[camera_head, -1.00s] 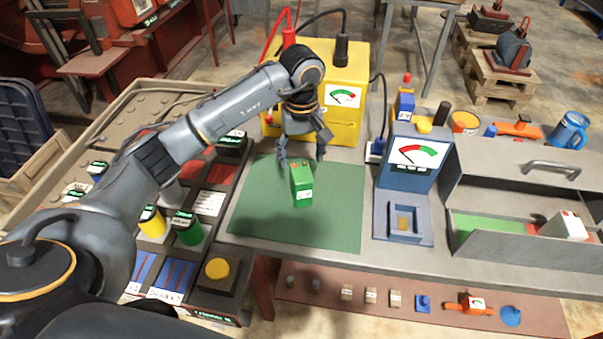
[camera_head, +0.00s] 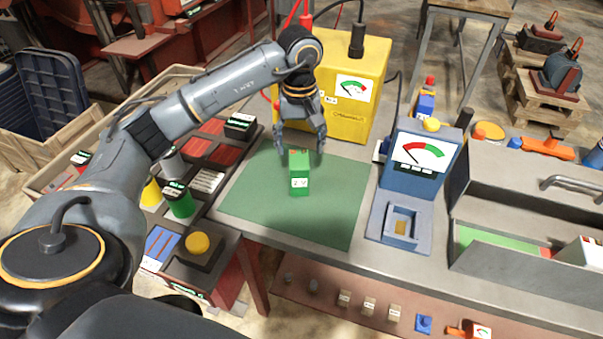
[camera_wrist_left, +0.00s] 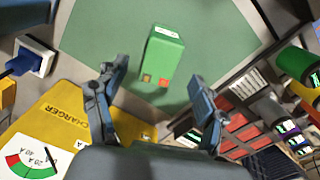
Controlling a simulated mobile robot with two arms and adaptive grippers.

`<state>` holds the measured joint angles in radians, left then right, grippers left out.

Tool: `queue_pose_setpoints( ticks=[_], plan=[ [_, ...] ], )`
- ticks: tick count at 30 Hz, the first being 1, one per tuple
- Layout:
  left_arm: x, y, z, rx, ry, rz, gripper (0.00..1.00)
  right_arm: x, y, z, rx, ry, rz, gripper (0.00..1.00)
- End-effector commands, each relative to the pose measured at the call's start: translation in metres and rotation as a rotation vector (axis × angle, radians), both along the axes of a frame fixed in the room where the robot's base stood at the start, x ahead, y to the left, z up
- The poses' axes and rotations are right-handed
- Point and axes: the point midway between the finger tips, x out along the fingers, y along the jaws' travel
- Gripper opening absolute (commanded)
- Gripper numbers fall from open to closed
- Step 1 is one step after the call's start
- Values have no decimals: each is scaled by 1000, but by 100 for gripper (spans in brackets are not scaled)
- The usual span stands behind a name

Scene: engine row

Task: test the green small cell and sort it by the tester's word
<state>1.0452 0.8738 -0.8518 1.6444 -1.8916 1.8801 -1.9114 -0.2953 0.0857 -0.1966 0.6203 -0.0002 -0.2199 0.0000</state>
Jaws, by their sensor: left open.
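The blue tester (camera_head: 418,165) stands right of the mat, with a red-green dial and an empty-looking square socket (camera_head: 401,224). My right gripper is not in view.
A yellow charger (camera_head: 345,85) stands behind the mat. A grey metal box (camera_head: 520,255) with a green and red strip and a white block is at the right.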

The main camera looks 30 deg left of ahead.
Motion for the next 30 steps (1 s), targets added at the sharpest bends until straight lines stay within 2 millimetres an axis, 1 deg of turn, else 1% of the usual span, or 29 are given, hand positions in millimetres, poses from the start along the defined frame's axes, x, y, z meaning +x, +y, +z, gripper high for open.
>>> queue_pose_setpoints(
  ticks=[1, 3, 5, 8, 11, 13, 17, 18, 21, 24, 30],
  plan=[
    [-1, -1, -10, -1, 6, -1, 71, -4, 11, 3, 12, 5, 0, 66],
    [-1, -1, -22, -1, 4, -2, 71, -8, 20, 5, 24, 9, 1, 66],
    [0, -1, -30, -2, 2, -2, 71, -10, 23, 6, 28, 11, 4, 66],
    [0, -1, -39, -1, 0, -2, 71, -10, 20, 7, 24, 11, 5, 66],
    [0, 0, -44, -1, 0, -2, 71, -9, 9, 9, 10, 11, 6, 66],
    [0, 2, -51, -1, 3, -1, 71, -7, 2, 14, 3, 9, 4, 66],
    [1, 6, -70, -1, 5, 0, 71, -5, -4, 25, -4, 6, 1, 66],
    [1, 6, -77, -2, 4, -1, 71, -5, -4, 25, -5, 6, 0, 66],
    [1, 6, -88, -2, 2, -1, 71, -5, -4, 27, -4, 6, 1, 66],
    [2, 6, -94, -1, -1, -1, 71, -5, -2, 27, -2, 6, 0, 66],
    [2, 6, -94, 0, -1, -2, 71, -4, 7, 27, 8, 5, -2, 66]
  ],
)
